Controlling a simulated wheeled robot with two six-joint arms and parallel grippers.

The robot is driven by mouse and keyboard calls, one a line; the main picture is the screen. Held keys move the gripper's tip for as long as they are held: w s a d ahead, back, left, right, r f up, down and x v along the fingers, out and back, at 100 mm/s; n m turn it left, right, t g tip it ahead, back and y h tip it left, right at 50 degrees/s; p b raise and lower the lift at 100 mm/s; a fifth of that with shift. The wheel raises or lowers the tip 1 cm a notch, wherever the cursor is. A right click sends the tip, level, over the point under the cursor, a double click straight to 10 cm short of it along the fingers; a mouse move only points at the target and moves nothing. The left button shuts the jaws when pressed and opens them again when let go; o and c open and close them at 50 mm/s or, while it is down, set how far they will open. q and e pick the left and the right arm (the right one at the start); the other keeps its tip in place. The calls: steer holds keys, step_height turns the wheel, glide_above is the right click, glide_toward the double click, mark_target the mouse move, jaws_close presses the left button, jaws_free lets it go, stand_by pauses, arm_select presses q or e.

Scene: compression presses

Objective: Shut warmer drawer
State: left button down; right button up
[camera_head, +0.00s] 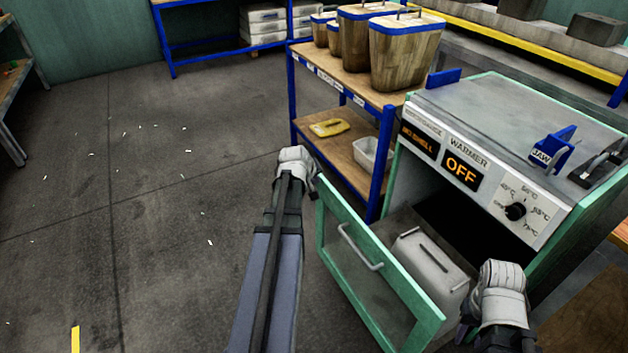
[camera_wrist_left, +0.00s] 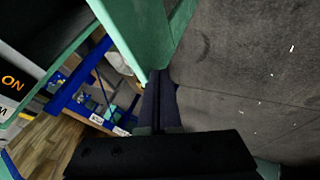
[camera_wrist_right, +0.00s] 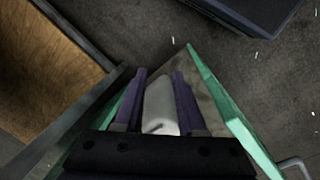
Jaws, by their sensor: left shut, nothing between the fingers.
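The warmer (camera_head: 545,215) is a grey and green cabinet at the right of the head view. Its drawer (camera_head: 395,290) stands open, with a green-framed front and a metal handle (camera_head: 360,248). A white lidded box (camera_head: 430,268) sits inside the drawer. My left gripper (camera_wrist_left: 160,78) is shut and empty, its fingertips close to the green frame at the far end of the drawer front; I cannot tell if they touch. My right gripper (camera_wrist_right: 158,82) is open near the drawer's right side. The white box shows between its fingers in the right wrist view (camera_wrist_right: 160,108).
The warmer's panel reads OFF and has a black dial (camera_head: 515,211). A blue-framed shelf (camera_head: 375,150) with wooden bins (camera_head: 405,55) stands directly behind the drawer's far side. A blue JAW piece (camera_head: 553,150) is on top of the warmer.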

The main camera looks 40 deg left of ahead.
arm_select(q)
steer(key=shift+w, duration=0.1)
steer(key=w+d, duration=0.4)
steer(key=w, duration=0.6)
steer(key=w+d, duration=0.4)
steer(key=w, duration=0.6)
steer(key=w+d, duration=0.4)
steer(key=w, duration=0.6)
steer(key=shift+w+d, duration=0.25)
steer(key=shift+d, duration=0.1)
steer(key=shift+w+r, duration=0.1)
steer(key=s+r+p, duration=0.7)
steer(key=s+p, duration=0.1)
steer(key=s, duration=0.2)
steer(key=shift+r, duration=0.4)
